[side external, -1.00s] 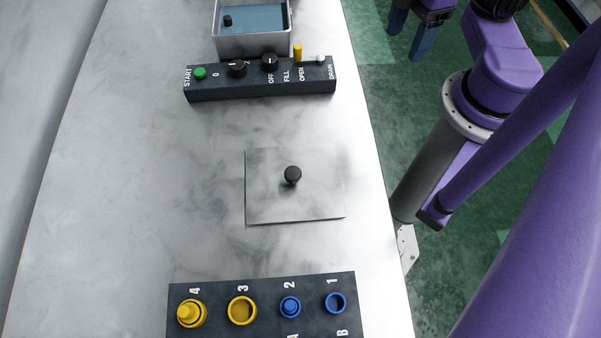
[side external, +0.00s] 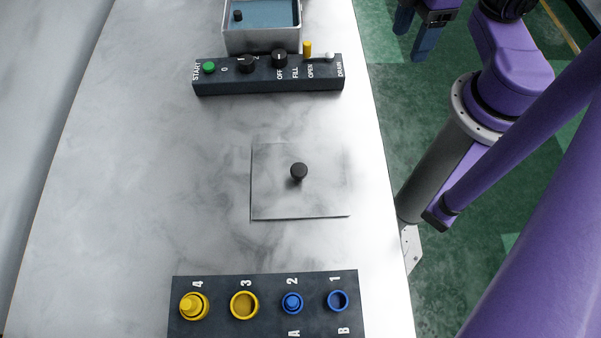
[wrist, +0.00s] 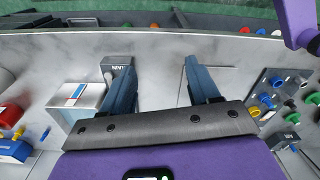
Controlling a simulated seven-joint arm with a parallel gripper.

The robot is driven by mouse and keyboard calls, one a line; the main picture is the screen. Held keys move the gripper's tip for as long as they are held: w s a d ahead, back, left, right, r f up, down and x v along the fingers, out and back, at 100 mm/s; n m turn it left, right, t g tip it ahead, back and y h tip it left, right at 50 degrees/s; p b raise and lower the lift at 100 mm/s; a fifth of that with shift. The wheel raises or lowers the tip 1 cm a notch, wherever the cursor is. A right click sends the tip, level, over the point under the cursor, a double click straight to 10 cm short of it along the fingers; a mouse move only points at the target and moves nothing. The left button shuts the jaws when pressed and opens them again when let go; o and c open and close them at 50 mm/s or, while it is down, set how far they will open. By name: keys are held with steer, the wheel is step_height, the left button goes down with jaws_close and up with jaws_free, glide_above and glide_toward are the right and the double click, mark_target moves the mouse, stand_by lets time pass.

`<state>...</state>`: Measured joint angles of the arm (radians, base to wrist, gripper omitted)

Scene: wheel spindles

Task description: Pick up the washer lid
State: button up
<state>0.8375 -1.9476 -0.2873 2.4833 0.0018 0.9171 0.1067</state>
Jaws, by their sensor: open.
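The washer lid appears to be the thin grey square plate (side external: 275,200) with a round black knob (side external: 299,171) at its middle. It lies flat on the table in the side view. In the wrist view a pale plate edge (wrist: 226,76) shows beside my right-hand finger, and its knob cannot be made out there. My gripper (side external: 414,36) is at the top of the side view, off to the right of the lid and apart from it. Its blue fingers also show spread apart in the wrist view (wrist: 160,66), with bare table between them.
A dark control panel (side external: 270,83) and a metal basin with blue inside (side external: 262,40) stand at the far end. A dark block (side external: 265,325) with yellow and blue rings is at the near end. The table (side external: 150,180) left of the lid is clear.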

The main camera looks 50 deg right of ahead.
steer(key=w+a+m, duration=0.4)
steer(key=a+m, duration=0.6)
steer(key=a, duration=0.2)
steer(key=m, duration=1)
glide_toward(299, 170)
step_height(299, 170, down, 4)
steer(key=shift+s+a+f, duration=0.15)
steer(key=f, duration=0.4)
steer(key=shift+w, duration=0.3)
steer(key=shift+f, duration=0.6)
jaws_close()
